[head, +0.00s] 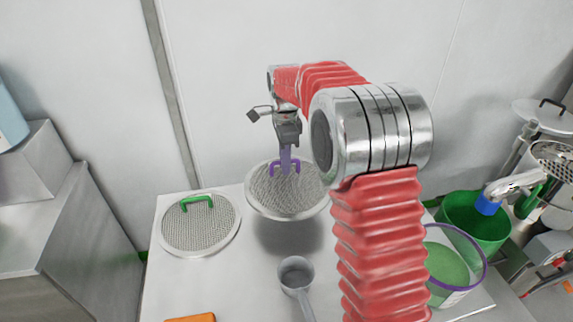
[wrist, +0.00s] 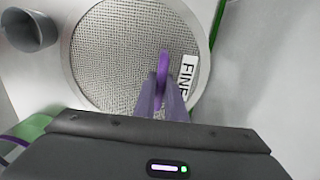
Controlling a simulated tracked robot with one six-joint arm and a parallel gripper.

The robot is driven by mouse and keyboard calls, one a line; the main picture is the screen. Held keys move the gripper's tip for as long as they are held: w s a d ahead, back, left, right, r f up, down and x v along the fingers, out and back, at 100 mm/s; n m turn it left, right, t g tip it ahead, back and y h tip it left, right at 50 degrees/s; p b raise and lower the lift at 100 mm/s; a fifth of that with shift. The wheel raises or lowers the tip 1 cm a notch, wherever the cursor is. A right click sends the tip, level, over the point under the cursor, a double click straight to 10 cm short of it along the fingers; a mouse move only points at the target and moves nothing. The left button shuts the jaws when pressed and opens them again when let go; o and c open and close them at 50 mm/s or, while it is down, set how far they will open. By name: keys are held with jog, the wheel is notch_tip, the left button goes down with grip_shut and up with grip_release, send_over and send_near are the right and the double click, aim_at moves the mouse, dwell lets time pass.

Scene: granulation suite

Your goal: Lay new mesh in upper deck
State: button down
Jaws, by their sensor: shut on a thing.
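A round mesh with a purple handle (head: 275,203) hangs from my gripper (head: 286,168) above the white table, with its shadow below it. My gripper is shut on the purple handle. The same mesh (wrist: 105,60) fills the upper middle of the wrist view, with a white label partly reading "FINE" at its right, and my gripper (wrist: 163,85) in front of it. A second round mesh with a green handle (head: 205,235) lies on the table at the left. I cannot make out the upper deck for certain.
A grey scoop (head: 297,272) lies on the table (head: 250,300), near an orange item (head: 192,318). A green bucket (head: 480,225) and a purple-rimmed tub (head: 446,268) stand at the right, beside metal equipment (head: 550,160). A steel cabinet (head: 60,235) is at the left.

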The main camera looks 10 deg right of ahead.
jog(key=shift+r, duration=0.1)
dwell(0.3)
jog(key=r+n, duration=0.2)
jog(key=n, duration=0.1)
jog(key=shift+w+n, duration=0.1)
jog(key=shift+n, duration=0.2)
notch_tip(320, 180, up, 2)
jog(key=n, duration=0.4)
jog(key=shift+w+d+r, duration=0.1)
jog(key=shift+d+r, duration=0.05)
jog(key=shift+r, duration=0.1)
notch_tip(320, 180, up, 4)
jog(key=n, duration=0.7)
jog(key=shift+d+f, duration=0.1)
